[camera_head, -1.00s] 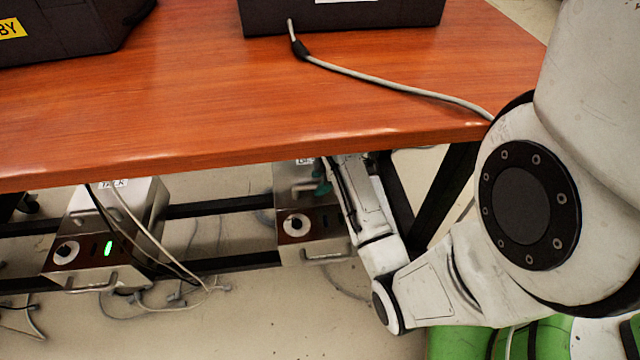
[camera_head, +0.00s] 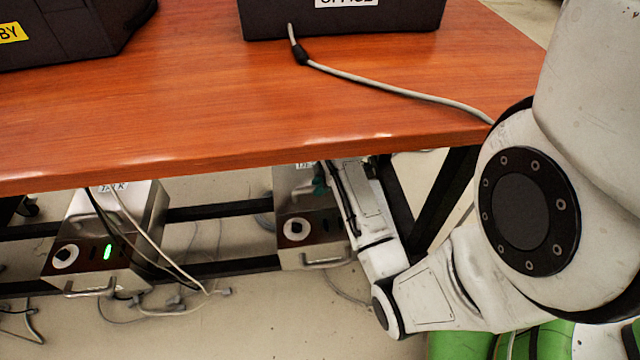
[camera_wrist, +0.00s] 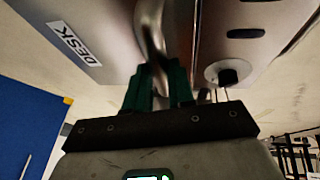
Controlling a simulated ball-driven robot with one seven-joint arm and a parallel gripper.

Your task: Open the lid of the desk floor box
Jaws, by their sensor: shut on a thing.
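The desk floor box (camera_head: 311,253) is a metal box under the table, with a dark front panel, a white round dial and a front handle. Its lid (camera_wrist: 105,18) fills the upper left of the wrist view and bears a DESK label (camera_wrist: 74,43). A curved metal handle (camera_wrist: 149,28) is on the lid. My gripper (camera_wrist: 157,84) has its green fingers shut on this handle. In the head view my gripper (camera_head: 320,182) shows only partly, at the box's top beside my arm. The table edge hides the back of the box there.
The wooden table (camera_head: 230,110) overhangs the boxes. A second floor box (camera_head: 110,230), with a green light and loose cables, stands to the left. Dark table legs and rails (camera_head: 442,195) are close to my arm. Bare floor lies in front.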

